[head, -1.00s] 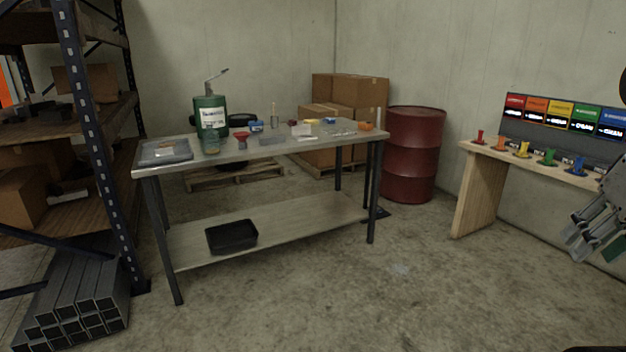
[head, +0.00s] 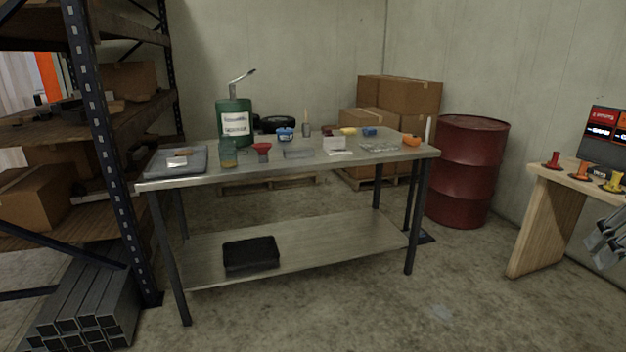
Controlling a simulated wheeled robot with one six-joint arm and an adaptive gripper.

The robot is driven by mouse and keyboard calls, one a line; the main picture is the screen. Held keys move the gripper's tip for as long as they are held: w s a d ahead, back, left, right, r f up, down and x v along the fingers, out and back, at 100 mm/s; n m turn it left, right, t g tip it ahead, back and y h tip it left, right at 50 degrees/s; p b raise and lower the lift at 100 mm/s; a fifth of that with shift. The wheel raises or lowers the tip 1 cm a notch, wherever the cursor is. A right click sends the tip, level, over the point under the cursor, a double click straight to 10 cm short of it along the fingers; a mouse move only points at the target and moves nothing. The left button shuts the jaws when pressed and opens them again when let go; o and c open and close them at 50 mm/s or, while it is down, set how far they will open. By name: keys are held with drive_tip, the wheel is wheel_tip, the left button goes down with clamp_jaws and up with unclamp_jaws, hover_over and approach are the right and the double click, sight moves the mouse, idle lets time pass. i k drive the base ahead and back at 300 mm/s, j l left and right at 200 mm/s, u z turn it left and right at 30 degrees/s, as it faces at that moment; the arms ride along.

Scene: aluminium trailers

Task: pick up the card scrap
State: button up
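The workbench (head: 215,175) stands ahead with many small items on its metal top. A small tan and pale piece (head: 180,155) lies on the grey tray (head: 160,168) at the bench's left end; it may be the card scrap, but it is too small to be sure. A flat white piece (head: 340,152) lies near the front edge, by a small white box (head: 334,143). My gripper (head: 606,245) is at the right picture edge, partly cut off, far from the bench. I see nothing held in it, and its opening is unclear.
A green pump can (head: 234,118), a glass jar (head: 228,153) and a red funnel-like item (head: 262,149) stand on the bench. A shelf rack (head: 105,165) is left, a red drum (head: 466,170) right. A wooden stand (head: 545,225) is far right. Floor before the bench is clear.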

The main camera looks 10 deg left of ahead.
sight(186, 151)
drive_tip(key=i+j+u, duration=0.15)
drive_tip(key=i+u, duration=0.65)
drive_tip(key=u, duration=0.15)
drive_tip(key=i+l+u, duration=0.1)
drive_tip(key=i+u, duration=0.4)
drive_tip(key=i+j+u, duration=0.1)
drive_tip(key=i+u, duration=0.15)
drive_tip(key=i, duration=0.2)
drive_tip(key=i+u, duration=0.3)
drive_tip(key=i, duration=0.2)
drive_tip(key=i+j+z, duration=0.35)
drive_tip(key=i, duration=0.3)
drive_tip(key=i+j+z, duration=0.4)
drive_tip(key=i, duration=0.2)
